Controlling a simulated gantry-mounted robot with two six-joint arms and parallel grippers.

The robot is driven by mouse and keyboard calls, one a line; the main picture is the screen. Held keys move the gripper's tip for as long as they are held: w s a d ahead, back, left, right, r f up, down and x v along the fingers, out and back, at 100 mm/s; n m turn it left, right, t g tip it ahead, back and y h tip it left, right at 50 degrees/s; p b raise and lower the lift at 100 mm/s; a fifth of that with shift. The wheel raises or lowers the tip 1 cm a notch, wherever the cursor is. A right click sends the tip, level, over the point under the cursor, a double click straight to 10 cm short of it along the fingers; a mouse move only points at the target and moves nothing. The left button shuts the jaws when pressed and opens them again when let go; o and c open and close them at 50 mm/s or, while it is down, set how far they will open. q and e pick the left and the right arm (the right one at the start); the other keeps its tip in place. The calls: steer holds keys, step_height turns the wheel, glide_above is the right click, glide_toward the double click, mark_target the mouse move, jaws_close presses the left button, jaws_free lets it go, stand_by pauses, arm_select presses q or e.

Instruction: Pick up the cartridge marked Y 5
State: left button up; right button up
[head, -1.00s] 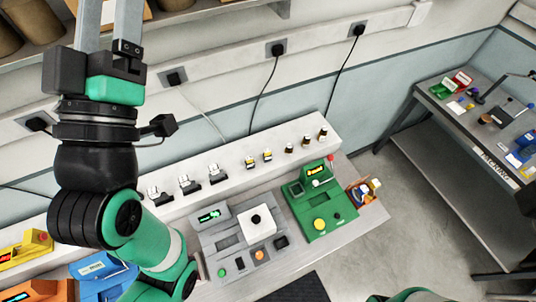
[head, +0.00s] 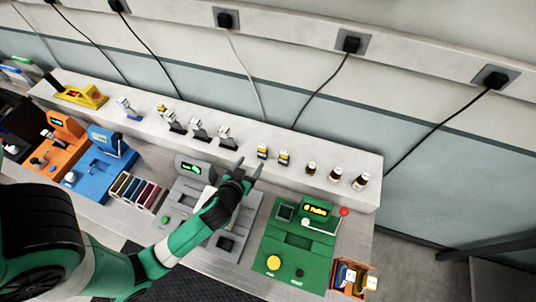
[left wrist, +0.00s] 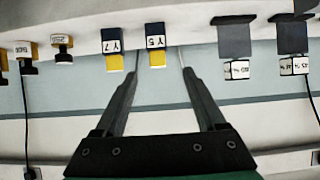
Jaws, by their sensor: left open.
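The cartridge marked Y 5 (left wrist: 156,48), dark blue with a white label and a yellow end, is in the left wrist view. In the head view it is the left one of two yellow-and-white cartridges (head: 262,151) on the white ledge. The similar cartridge marked Y 7 (left wrist: 113,48) stands beside it. My left gripper (head: 250,166) is open and empty, in front of the ledge. In the left wrist view its fingers (left wrist: 159,75) point toward Y 5, which appears between and beyond the tips. My right gripper is not in view.
Grey-and-black modules (head: 199,132) stand left of the cartridges and small brown bottles (head: 335,175) right. Below the ledge are a grey device (head: 192,168), a green device (head: 295,240) and a blue device (head: 98,165). A small bin (head: 352,278) is at the bench's right end.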

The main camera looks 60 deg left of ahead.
mark_target(262, 150)
arm_select(q)
steer(key=x, duration=1.1)
steer(key=shift+w+a+r, duration=0.1)
steer(key=shift+w, duration=0.4)
jaws_close()
